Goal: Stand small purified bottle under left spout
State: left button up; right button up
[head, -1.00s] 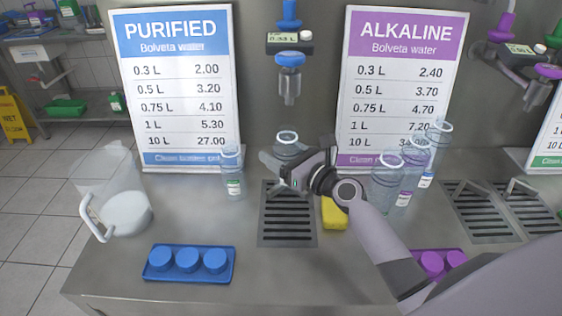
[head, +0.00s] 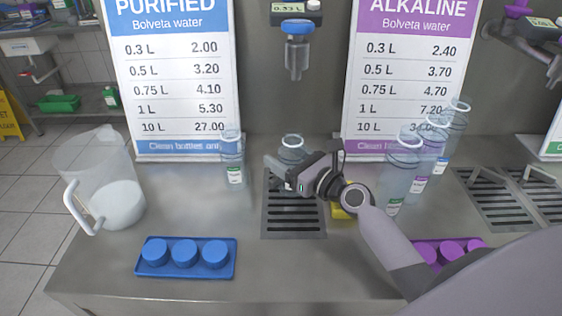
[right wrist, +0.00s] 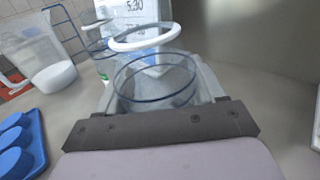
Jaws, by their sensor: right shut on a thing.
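A clear small bottle (head: 292,150) with a white ring at its neck is held in my right gripper (head: 288,180). It looks upright below the blue-topped left spout (head: 298,55), over the rear of the drain grate (head: 293,222). The gripper hides its lower part, so I cannot tell whether its base touches the grate. In the right wrist view the bottle (right wrist: 155,80) sits between the fingers, seen from above its ring. My left gripper is not in view.
Another clear bottle (head: 232,172) stands left of the grate, near the PURIFIED sign (head: 180,80). A jug (head: 95,175) and a blue cap tray (head: 186,272) are further left. Several bottles (head: 402,165) stand right of my gripper. A yellow sponge (head: 341,213) lies beside the grate, partly hidden.

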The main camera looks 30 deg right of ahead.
jog(key=shift+s+d+r, duration=0.1)
jog(key=shift+f, duration=0.25)
jog(key=o, duration=1)
jog(key=shift+r, duration=0.1)
jog(key=shift+r, duration=0.1)
jog(key=shift+s, duration=0.15)
jog(key=shift+v, duration=3.6)
